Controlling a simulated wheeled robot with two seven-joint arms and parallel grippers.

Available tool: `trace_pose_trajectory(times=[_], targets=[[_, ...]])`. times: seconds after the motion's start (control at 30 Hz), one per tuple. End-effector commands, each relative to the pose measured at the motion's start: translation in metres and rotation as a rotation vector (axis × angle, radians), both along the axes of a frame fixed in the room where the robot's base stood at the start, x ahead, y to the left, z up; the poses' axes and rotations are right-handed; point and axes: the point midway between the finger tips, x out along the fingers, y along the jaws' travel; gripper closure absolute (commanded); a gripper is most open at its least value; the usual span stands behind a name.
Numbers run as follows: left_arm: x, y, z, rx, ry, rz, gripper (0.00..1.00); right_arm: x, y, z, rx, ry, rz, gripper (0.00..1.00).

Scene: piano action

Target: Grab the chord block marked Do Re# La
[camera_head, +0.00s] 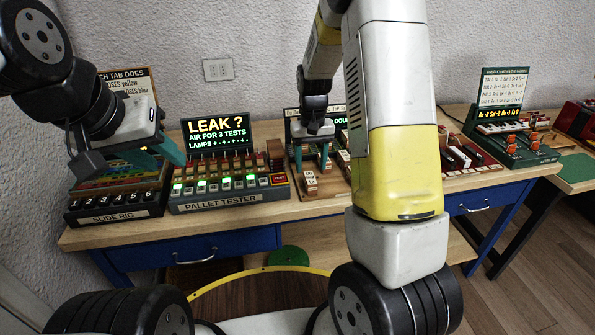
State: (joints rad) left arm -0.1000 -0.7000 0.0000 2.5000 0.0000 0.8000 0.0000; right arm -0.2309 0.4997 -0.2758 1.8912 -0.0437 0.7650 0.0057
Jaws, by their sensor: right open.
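My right gripper (311,163) points down over a wooden rack (322,195) in the middle of the table. Its two teal fingers are apart. Small cream-and-wood blocks (310,182) stand in the rack below and beside the fingers. Their markings are too small to read, so I cannot tell which one is Do Re# La. I cannot tell whether a block is between the fingers. My own arm hides the rack's right side. My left gripper (160,158) is at the left, over the slide rig; its teal fingers are seen at an angle and their gap is unclear.
The slide rig (115,212) and the pallet tester (228,201) with its lit "LEAK ?" screen (217,136) stand left of the rack. A green station (508,150) with orange pieces stands at the right. The table's front edge has bare wood.

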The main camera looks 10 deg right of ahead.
Motion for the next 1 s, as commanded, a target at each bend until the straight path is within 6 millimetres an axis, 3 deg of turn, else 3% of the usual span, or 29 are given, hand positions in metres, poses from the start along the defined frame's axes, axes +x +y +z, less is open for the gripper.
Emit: trace_pose_trajectory(times=[0.43, 0.77, 1.0], targets=[[0.000, 0.000, 0.000, 0.000, 0.000, 0.000, 0.64, 0.004, 0.000, -0.059, 0.000, 0.003, -0.001, 0.45], [0.000, 0.000, 0.000, 0.000, 0.000, 0.000, 0.64, 0.005, 0.000, -0.066, 0.001, -0.001, 0.000, 0.45], [0.000, 0.000, 0.000, 0.000, 0.000, 0.000, 0.64, 0.005, 0.000, -0.066, 0.001, -0.001, 0.000, 0.93]])
